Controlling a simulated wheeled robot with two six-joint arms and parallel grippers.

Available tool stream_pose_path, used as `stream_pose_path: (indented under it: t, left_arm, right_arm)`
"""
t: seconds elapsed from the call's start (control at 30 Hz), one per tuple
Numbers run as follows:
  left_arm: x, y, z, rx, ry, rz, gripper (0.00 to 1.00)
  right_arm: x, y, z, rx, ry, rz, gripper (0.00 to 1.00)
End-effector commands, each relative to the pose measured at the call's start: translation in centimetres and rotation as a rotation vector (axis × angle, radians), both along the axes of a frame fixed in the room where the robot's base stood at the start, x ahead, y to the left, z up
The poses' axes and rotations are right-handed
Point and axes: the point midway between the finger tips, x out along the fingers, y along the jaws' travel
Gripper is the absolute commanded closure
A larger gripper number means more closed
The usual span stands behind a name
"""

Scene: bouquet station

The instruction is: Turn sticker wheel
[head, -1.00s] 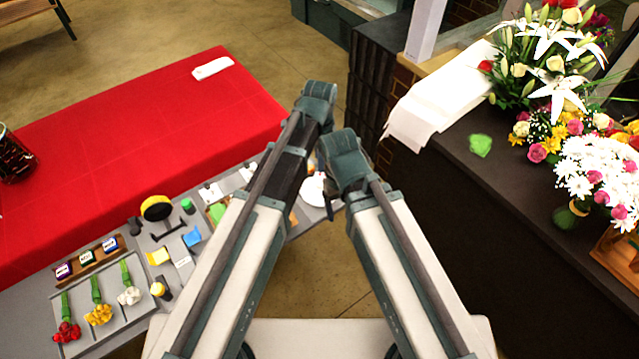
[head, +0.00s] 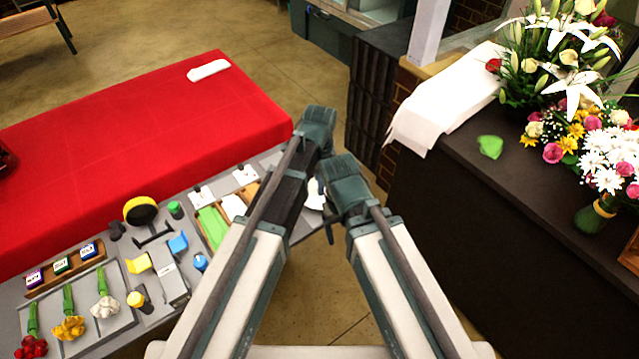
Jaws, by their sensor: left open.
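A round white disc (head: 315,193) shows in the gap between my two arms, at the right end of the grey bench. It may be the sticker wheel, but my arms cover much of it and no stickers can be made out. My left arm folds at its dark joint above the disc. Little of my left gripper (head: 328,222) shows near the disc; it is open, and I cannot tell whether it touches anything. My right arm's dark joint stands just right of the disc. My right gripper cannot be made out.
The grey bench holds a yellow roll (head: 140,210), a green-topped jar (head: 175,210), small ink boxes (head: 61,265) and a flower tray (head: 110,330). A red-covered table (head: 150,130) lies behind. A dark counter (head: 470,200) with bouquets stands at right. Open floor lies between.

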Motion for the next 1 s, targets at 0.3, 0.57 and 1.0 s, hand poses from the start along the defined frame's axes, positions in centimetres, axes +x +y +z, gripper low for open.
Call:
stream_pose_path:
  t: [0.3, 0.57, 1.0]
  left_arm:
    - [0.01, 0.00, 0.06, 0.000, 0.000, 0.000, 0.87]
    - [0.00, 0.00, 0.06, 0.000, 0.000, 0.001, 1.00]
    - [-0.03, -0.03, 0.05, 0.000, -0.001, 0.194, 1.00]
  right_arm:
    - [0.00, 0.00, 0.06, 0.000, 0.000, 0.000, 0.22]
    - [0.00, 0.01, 0.06, 0.000, 0.000, 0.000, 0.22]
    - [0.00, 0.00, 0.05, 0.000, 0.000, 0.000, 0.22]
